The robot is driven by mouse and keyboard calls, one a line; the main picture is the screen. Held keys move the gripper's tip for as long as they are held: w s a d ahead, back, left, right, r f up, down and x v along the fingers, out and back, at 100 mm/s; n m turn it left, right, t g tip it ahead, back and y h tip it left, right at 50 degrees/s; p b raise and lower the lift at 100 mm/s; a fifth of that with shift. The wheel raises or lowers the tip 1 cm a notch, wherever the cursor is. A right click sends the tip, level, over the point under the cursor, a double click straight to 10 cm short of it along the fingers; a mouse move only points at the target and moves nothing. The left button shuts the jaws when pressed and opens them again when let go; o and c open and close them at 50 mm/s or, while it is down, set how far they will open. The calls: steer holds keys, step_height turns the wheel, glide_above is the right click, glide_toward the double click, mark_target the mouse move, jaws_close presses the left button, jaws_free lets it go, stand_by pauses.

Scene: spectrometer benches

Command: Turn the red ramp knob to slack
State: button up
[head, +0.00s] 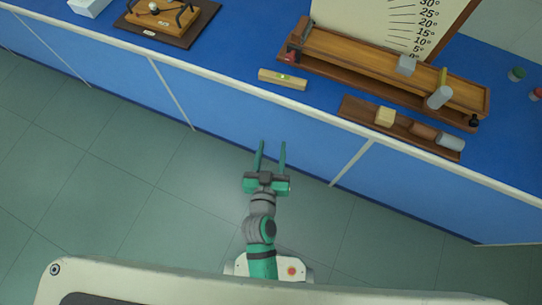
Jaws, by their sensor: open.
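The wooden ramp (390,72) lies along the blue bench top in front of a white angle scale board (390,22). A small dark red part (291,57), which looks like the red knob, sits at the ramp's left end; its setting is too small to read. A black knob (474,121) is at the right end. My gripper (272,145) is open and empty, its two green fingers pointing toward the bench. It shows below the bench's front edge in the picture, apart from the ramp and the knob.
A spirit level (283,79) lies in front of the ramp's left end. A wooden tray (349,108) with several blocks lies in front of its right part. A grey block (406,65) and a light cylinder (439,97) are on the ramp. The floor (120,180) before the bench is clear.

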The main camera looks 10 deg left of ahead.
steer(key=shift+s+f+y, duration=0.15)
steer(key=shift+s, duration=0.85)
steer(key=shift+s+f+y, duration=0.15)
steer(key=shift+s, duration=0.8)
steer(key=m+t+h, duration=0.2)
steer(key=h, duration=0.4)
glide_toward(288, 59)
steer(key=x, duration=0.6)
steer(key=shift+d+r, duration=0.15)
steer(key=shift+d, duration=0.3)
steer(key=shift+w, duration=0.35)
steer(key=shift+w+a, duration=0.15)
steer(key=shift+w, duration=0.2)
